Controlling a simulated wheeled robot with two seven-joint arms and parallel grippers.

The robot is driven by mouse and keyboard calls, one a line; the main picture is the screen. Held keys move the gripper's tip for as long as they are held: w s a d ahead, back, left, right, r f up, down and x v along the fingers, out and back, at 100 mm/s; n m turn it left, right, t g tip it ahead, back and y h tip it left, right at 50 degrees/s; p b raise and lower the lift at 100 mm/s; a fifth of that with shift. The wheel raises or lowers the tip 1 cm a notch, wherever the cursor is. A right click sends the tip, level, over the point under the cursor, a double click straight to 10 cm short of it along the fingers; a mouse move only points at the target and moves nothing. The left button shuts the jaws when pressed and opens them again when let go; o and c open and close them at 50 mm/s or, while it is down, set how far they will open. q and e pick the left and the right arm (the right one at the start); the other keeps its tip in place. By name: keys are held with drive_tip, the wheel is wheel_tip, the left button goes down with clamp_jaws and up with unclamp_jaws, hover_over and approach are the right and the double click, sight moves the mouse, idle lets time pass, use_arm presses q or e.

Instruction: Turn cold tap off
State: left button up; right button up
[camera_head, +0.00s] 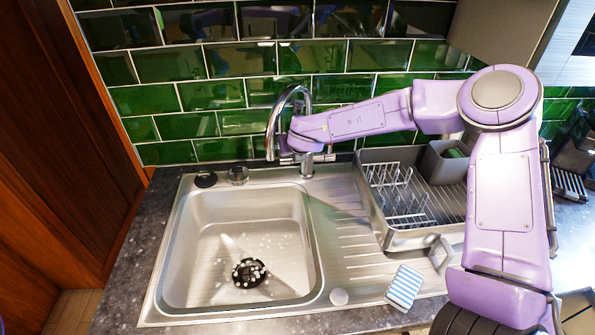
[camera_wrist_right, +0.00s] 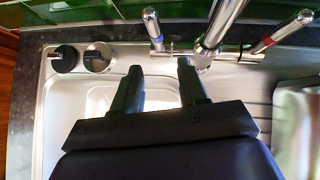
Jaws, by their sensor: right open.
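The chrome mixer tap (camera_head: 273,122) stands behind the sink (camera_head: 182,262), its curved spout over the basin. In the right wrist view, the cold tap lever (camera_wrist_right: 153,30), with a blue mark, points away to the left of the spout (camera_wrist_right: 215,28). The red-marked hot lever (camera_wrist_right: 282,32) is to the right. My right gripper (camera_wrist_right: 160,68) is open, its two dark fingers just short of the cold lever's base, which shows beyond the gap between them. No contact is visible. In the head view my right wrist hides part of the tap. I cannot tell whether water runs.
A grey dish rack (camera_head: 397,240) and a striped sponge (camera_head: 404,287) are on the right. A black drain (camera_head: 249,272) with white specks around it is in the basin. Two round knobs (camera_wrist_right: 98,57) (camera_wrist_right: 64,59) sit left of the tap. Green tiles (camera_head: 150,98) rise close behind.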

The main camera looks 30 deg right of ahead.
use_arm(q)
drive_tip(key=shift+f+b, duration=0.9)
drive_tip(key=shift+f, duration=0.5)
use_arm(e)
drive_tip(key=s+a, duration=0.1)
drive_tip(key=s, duration=0.5)
drive_tip(key=shift+s+a, duration=0.3)
drive_tip(key=shift+s, duration=0.1)
